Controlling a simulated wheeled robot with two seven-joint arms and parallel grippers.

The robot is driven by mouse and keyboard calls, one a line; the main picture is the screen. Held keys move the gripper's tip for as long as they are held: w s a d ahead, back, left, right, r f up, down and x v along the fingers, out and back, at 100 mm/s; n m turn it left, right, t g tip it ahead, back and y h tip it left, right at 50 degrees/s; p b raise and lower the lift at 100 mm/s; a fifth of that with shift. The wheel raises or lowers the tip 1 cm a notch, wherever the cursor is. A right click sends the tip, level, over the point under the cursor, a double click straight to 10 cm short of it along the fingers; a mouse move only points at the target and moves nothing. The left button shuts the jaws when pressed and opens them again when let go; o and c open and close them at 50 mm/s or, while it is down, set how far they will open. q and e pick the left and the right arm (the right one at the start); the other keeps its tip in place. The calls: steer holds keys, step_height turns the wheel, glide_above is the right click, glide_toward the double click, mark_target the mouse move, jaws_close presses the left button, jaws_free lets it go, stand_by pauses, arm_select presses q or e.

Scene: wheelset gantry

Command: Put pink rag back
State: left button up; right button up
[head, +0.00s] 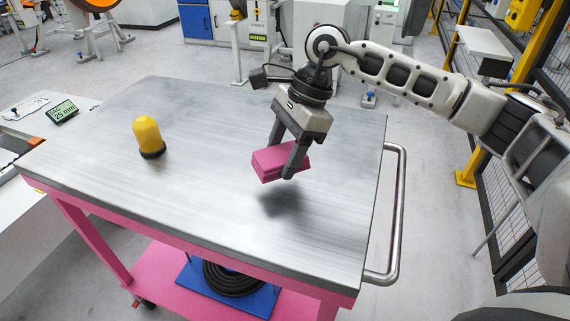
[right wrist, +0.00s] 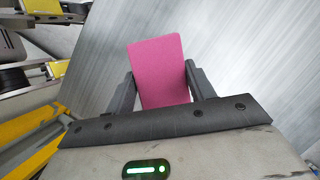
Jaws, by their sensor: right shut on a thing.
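The pink rag (head: 268,164) is a folded, block-like pink piece held above the metal top of the pink cart (head: 215,180). My right gripper (head: 281,160) is shut on it, one finger on each side. A dark shadow lies on the cart top below, so the rag is clear of the surface. In the right wrist view the rag (right wrist: 160,72) sits between the two dark fingers (right wrist: 158,88), with the grey cart top behind it. My left gripper is not in view.
A yellow-capped object with a dark base (head: 148,137) stands on the cart's left part. A small display (head: 62,111) sits on the bench at left. The cart has a metal handle (head: 398,215) at right and a coiled black hose (head: 235,279) on its lower shelf. Most of the top is bare.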

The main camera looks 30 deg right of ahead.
steer(key=f, duration=0.2)
steer(key=d+f, duration=0.1)
steer(key=shift+w+f+p, duration=0.3)
steer(key=shift+w, duration=0.05)
steer(key=shift+a+f, duration=0.1)
steer(key=shift+f, duration=0.3)
steer(key=shift+f, duration=0.15)
steer(key=o, duration=0.9)
